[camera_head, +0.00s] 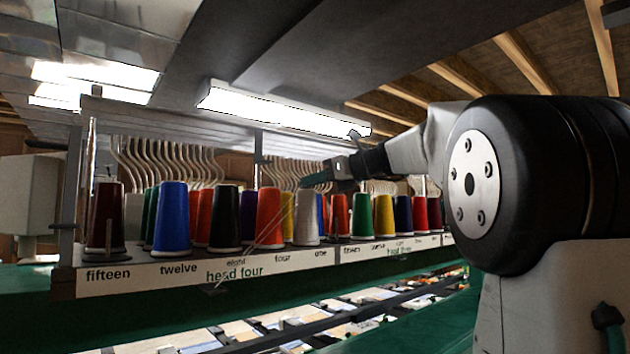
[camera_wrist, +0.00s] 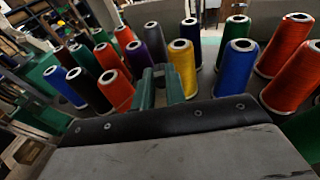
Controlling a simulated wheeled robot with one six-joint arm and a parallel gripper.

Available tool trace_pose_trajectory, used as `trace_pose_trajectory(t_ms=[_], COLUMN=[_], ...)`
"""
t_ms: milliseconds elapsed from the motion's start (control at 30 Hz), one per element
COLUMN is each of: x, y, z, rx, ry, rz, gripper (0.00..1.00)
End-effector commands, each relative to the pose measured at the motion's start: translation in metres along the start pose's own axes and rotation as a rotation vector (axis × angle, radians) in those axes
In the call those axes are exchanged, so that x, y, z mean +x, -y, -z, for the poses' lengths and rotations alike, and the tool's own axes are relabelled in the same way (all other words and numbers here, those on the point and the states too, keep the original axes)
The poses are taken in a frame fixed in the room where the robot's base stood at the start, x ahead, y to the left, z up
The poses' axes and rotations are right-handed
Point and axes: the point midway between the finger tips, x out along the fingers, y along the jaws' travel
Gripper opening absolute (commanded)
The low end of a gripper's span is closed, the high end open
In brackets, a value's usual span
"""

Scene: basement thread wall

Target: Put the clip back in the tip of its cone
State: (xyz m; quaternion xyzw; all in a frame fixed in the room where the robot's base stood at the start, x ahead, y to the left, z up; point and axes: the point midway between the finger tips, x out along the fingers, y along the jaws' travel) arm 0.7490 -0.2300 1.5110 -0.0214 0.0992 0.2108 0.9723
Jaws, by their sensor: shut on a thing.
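My gripper (camera_head: 318,180) is above the front row of thread cones in the head view, its green fingers pointing left. In the wrist view its green fingers (camera_wrist: 161,88) are close together in front of the yellow cone (camera_wrist: 183,68). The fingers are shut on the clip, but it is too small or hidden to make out. Thin pale lines slant down left from near the gripper, across the orange cone (camera_head: 268,218). A pale grey cone (camera_head: 307,218) stands below the gripper. Cone tops in the wrist view show dark holes with pale rims; which cone lacks its clip cannot be told.
Other cones, including a blue one (camera_head: 172,222) and a black one (camera_head: 225,220), stand close together on a labelled shelf (camera_head: 150,275). Curved pale tubes (camera_head: 160,160) hang behind. A lit lamp (camera_head: 285,108) is above. The air above the cones is narrow.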

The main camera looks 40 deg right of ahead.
Motion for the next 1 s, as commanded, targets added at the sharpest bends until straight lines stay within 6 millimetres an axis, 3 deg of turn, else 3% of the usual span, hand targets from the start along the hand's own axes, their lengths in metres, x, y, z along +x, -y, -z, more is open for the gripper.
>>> trace_pose_trajectory(t_ms=[767,800,900,1000], x=[-0.0007,-0.0007,-0.0007,-0.0006], y=[0.0,0.0,0.0,0.0], z=[0.0053,0.0054,0.0054,0.0054], rx=[0.0,0.0,0.0,0.0], ry=[0.0,0.0,0.0,0.0], rz=[0.0,0.0,0.0,0.0], gripper=[0.0,0.16,0.38,0.38])
